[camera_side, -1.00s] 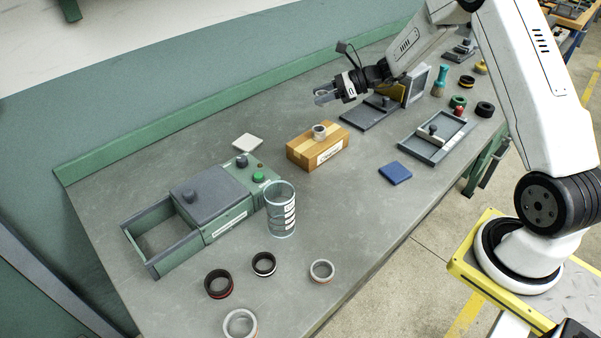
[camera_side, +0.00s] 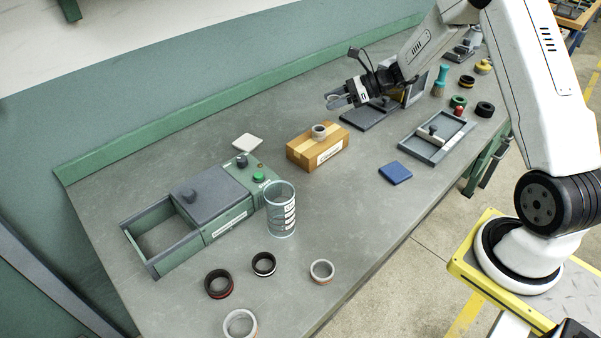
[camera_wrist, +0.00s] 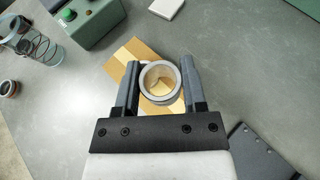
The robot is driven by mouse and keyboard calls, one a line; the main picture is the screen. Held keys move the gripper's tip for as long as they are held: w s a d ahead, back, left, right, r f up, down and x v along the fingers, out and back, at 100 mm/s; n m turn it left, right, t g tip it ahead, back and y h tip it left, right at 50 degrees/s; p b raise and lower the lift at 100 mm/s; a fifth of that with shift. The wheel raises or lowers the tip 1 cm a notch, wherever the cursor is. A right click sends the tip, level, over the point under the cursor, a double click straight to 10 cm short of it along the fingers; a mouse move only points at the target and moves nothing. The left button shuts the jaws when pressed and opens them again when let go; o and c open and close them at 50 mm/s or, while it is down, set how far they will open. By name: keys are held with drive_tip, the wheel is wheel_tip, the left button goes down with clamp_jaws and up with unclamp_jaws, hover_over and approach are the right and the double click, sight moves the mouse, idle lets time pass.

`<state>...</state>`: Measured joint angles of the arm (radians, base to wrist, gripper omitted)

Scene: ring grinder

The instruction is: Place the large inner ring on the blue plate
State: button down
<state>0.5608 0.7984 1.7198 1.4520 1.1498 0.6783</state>
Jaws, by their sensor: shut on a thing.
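My gripper (camera_side: 337,101) is above the table, behind and above the cardboard box. In the wrist view its fingers (camera_wrist: 160,82) are shut on a light grey ring (camera_wrist: 160,98), held with its opening facing the camera. The side view does not show the held ring clearly, and its size is hard to compare. The blue plate (camera_side: 395,173) lies flat on the table, to the right of the box and apart from my gripper. Nothing rests on it. It is not in the wrist view.
A small grey ring (camera_side: 319,131) sits on the cardboard box (camera_side: 317,150). Left are a green machine (camera_side: 222,203), a clear cylinder (camera_side: 281,210) and several loose rings. A grey tray (camera_side: 437,138) stands beyond the blue plate. Table around the plate is clear.

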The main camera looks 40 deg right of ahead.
drive_tip(key=s+d+f, duration=0.2)
drive_tip(key=s+d, duration=0.1)
drive_tip(key=s, duration=0.7)
hover_over(386, 165)
drive_tip(key=shift+n+g+y, duration=0.3)
drive_tip(key=shift+y, duration=0.1)
drive_tip(key=shift+f, duration=2.6)
drive_tip(key=shift+f, duration=0.1)
drive_tip(key=shift+f, duration=1.65)
drive_tip(key=shift+f, duration=0.1)
drive_tip(key=shift+c, duration=0.7)
unclamp_jaws()
